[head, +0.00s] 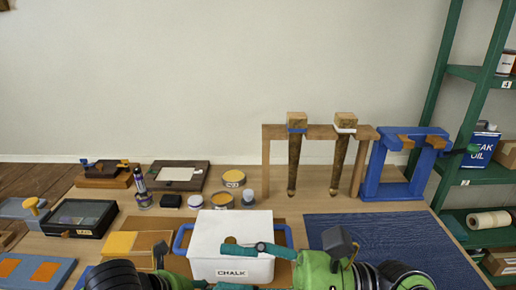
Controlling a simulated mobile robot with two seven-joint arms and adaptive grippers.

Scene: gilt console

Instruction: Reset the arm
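Parts of my two arms show along the bottom edge. On the left are black and green links of my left arm (115,276). On the right are green and black links of my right arm (316,270), with a dark block standing up from them. A teal bar (258,248) lies across the front of the white chalk box, and I cannot tell which part it is. I cannot make out the fingertips of either gripper, nor whether they hold anything.
The white chalk box (214,269) with blue handles stands close to my arms. Trays, tins and small boxes crowd the left. A wooden frame (267,165) with two hanging legs and a blue frame (373,172) stand at the back. Green shelves (447,110) rise right.

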